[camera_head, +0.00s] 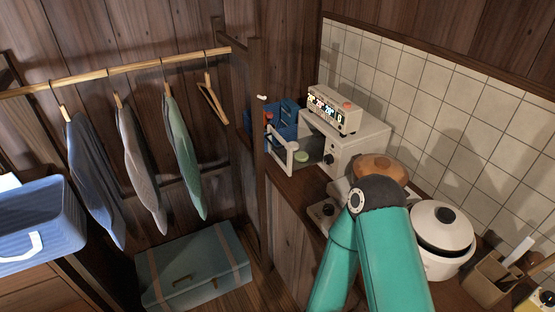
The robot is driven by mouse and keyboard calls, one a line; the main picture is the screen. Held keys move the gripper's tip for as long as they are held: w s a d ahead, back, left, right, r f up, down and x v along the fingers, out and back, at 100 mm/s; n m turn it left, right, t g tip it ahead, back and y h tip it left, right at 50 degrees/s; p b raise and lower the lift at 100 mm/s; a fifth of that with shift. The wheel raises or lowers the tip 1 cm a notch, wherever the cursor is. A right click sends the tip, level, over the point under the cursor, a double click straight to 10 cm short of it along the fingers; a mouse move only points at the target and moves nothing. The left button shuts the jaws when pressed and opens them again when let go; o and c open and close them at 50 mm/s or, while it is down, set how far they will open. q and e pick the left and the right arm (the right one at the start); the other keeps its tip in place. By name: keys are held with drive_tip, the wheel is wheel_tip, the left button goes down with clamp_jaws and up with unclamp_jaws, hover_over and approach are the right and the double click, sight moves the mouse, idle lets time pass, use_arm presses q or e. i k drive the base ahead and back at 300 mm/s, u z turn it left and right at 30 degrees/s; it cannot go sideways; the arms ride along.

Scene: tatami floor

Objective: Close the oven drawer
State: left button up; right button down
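The white oven (357,143) stands on the wooden counter, against the tiled wall. Its front is open: a white-framed panel (276,152) stands out to the left of the body, apart from it. A small round green thing (301,156) shows between the panel and the oven body. A dark knob is on the oven's front. One teal arm of mine rises from the bottom and bends in front of the counter, below and right of the oven. Its gripper does not show. My other gripper is not in view either.
A brown-lidded pot (381,168) and a white pot (441,227) stand to the right. A wooden post (254,150) rises left of the counter.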

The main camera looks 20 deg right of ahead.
sight(310, 145)
drive_tip(key=i, duration=1)
